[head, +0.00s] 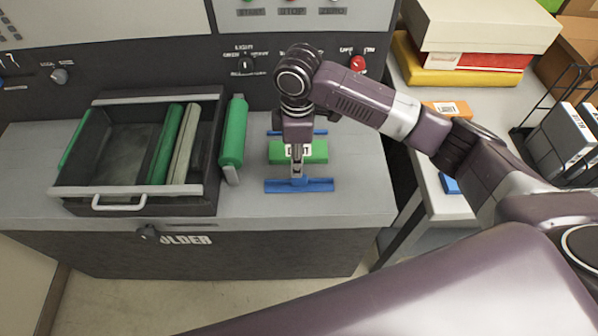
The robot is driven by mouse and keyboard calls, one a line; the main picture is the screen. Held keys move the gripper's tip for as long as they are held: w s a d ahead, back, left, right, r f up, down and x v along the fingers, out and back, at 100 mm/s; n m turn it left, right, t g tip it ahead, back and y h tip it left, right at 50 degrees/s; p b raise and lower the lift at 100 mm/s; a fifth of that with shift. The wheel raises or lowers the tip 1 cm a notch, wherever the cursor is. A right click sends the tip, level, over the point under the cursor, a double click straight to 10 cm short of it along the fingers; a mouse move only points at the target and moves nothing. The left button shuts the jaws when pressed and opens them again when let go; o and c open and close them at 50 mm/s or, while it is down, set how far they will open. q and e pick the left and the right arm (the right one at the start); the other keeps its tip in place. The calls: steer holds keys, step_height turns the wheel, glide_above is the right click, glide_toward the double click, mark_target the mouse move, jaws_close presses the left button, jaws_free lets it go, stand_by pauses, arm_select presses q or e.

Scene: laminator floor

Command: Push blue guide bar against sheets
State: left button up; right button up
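A blue guide bar (318,186) lies across the grey worktop in front of a green labelled stack (318,153), probably the sheets. A second blue bar (318,132) shows behind the stack. My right gripper (297,174) points down over the stack, with its fingertips at the middle of the front blue bar. Its fingers look narrow and close together, seen edge-on; I cannot tell whether they grip the bar or only touch it. The gripper hides part of the stack and its label. My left gripper is not in view.
A dark open drawer (206,193) with green and grey rolls stands at the left. A control panel with knobs is behind. A side table (446,206) with boxes is at the right.

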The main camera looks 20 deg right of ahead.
mark_target(299, 183)
steer(key=shift+w+d+r, duration=0.25)
steer(key=shift+d+r, duration=0.05)
steer(key=shift+d, duration=0.15)
steer(key=shift+d+f, duration=0.1)
step_height(299, 183, down, 6)
steer(key=shift+p, duration=1)
steer(key=shift+f, duration=0.7)
jaws_close()
